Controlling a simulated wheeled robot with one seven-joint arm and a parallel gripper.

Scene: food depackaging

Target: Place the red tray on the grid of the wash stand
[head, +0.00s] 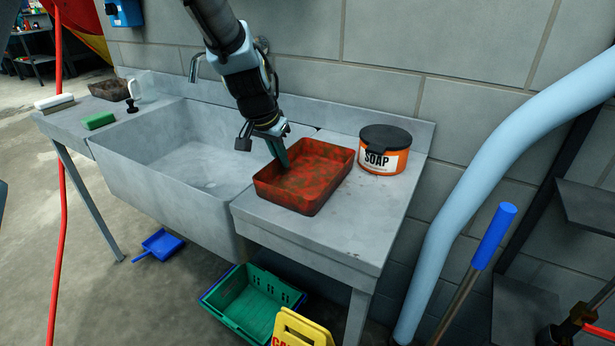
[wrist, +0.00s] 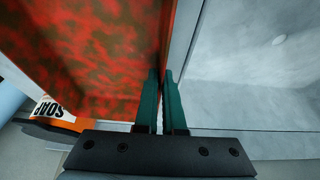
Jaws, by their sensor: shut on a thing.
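The red tray (head: 312,200), rectangular with dark greenish-brown stains, is at the right-hand counter of the wash stand (head: 300,240), level and upright. I cannot tell whether it rests on the counter or is just above it. My gripper (head: 284,164) is shut on the tray's left wall, one green finger inside. In the wrist view the fingers of my gripper (wrist: 160,75) pinch the edge of the red tray (wrist: 90,55). The wash stand's basin (wrist: 265,75) lies to the right there. I cannot make out a grid on the stand.
An orange soap tub (head: 384,150) with a black lid stands right of the tray. A green sponge (head: 98,121), a brush (head: 54,101) and a brown tray (head: 110,90) are on the left counter. A green crate (head: 250,305) is on the floor below.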

